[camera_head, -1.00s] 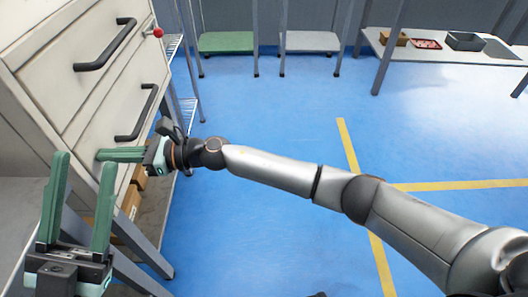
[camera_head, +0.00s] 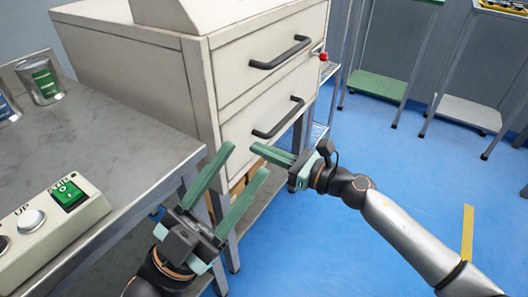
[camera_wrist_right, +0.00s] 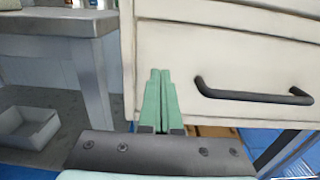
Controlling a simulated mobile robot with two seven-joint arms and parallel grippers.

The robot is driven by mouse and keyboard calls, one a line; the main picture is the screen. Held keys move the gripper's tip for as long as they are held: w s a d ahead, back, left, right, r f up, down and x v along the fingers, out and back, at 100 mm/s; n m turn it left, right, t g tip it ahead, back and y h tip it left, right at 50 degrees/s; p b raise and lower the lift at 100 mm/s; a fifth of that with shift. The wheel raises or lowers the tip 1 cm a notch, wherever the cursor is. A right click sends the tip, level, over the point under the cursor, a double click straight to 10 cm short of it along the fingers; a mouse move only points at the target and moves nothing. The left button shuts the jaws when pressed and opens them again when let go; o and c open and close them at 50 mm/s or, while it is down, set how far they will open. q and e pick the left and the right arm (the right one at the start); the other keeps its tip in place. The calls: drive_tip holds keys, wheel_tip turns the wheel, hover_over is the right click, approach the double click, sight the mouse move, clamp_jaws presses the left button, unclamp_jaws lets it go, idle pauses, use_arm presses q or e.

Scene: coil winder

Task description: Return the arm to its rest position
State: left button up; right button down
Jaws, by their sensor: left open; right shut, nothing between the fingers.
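My right gripper (camera_head: 272,154) is shut and empty in the head view. Its arm comes in from the right, and its fingers point left in front of the lower drawer of the white cabinet (camera_head: 150,75). In the right wrist view its fingers (camera_wrist_right: 160,90) lie together, left of the lower drawer's dark handle (camera_wrist_right: 255,95). I cannot tell whether they touch the drawer front. My left gripper (camera_head: 244,160) is open and empty at the lower middle of the head view, close to the right gripper's fingertips in the picture.
A grey metal table (camera_head: 110,150) on the left carries a control box (camera_head: 50,220) with a green switch and two pouches. A red knob (camera_head: 323,57) sticks out at the cabinet's right edge. A grey bin (camera_wrist_right: 28,126) stands under the table.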

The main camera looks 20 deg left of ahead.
use_arm(q)
wheel_tip(320, 180, up, 2)
drive_tip(key=shift+a+r+p, duration=0.1)
drive_tip(key=shift+a+p, duration=0.05)
drive_tip(key=shift+p, duration=0.55)
use_arm(e)
drive_tip(key=v, duration=0.9)
drive_tip(key=shift+d, duration=0.2)
